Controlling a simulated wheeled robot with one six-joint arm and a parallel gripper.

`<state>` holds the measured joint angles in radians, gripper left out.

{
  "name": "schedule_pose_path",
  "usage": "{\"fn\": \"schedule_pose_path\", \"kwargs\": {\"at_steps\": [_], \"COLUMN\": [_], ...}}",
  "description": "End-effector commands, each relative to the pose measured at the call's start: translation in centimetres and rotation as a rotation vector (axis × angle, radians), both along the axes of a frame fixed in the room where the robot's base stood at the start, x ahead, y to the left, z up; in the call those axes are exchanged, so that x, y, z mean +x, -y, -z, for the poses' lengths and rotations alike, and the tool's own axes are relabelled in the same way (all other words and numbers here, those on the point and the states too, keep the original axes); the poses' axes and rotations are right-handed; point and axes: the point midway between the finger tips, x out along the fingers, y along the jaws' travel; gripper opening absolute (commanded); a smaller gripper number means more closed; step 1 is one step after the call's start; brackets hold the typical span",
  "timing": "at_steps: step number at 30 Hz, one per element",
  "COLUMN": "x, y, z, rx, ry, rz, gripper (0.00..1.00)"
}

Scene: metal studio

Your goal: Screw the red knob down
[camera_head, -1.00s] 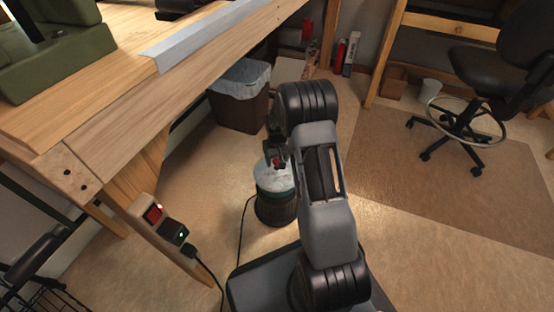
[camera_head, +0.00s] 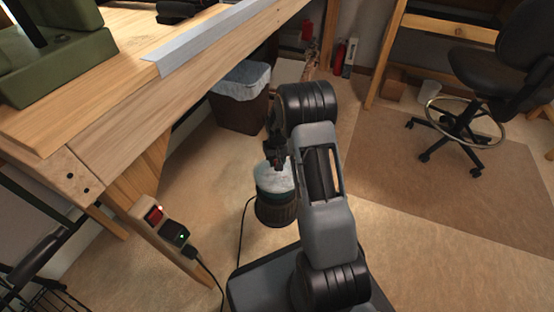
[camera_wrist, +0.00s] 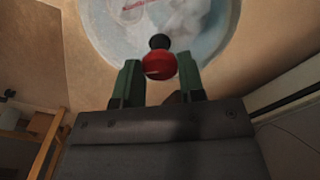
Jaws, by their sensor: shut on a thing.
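The red knob (camera_wrist: 160,67) shows in the wrist view between my two green fingers, with a small black piece just beyond it. My gripper (camera_wrist: 159,70) is shut on the knob. Beyond the knob is a pale, cloudy round top (camera_wrist: 195,22) with a reddish mark. In the head view this top (camera_head: 272,178) belongs to a round device with a dark ribbed body (camera_head: 276,210) standing upright on the floor. My gripper (camera_head: 279,162) is just above that top, and the knob is hidden there.
A wooden workbench (camera_head: 110,150) runs along the left, with a bin (camera_head: 240,110) beneath it. A switch box (camera_head: 165,225) on a wooden post has a cord running to the floor. A chair (camera_head: 490,80) stands at the right. The floor between is clear.

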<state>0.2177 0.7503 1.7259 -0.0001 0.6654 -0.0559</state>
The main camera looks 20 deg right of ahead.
Motion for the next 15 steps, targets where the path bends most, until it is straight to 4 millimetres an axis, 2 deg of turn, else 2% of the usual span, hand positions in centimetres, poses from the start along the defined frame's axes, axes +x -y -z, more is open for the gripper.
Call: {"fn": "schedule_pose_path", "kwargs": {"at_steps": [15], "x": [-0.05], "y": [-0.02], "z": [-0.23], "rx": [0.0], "ry": [-0.002], "rz": [0.454], "gripper": [0.13]}}
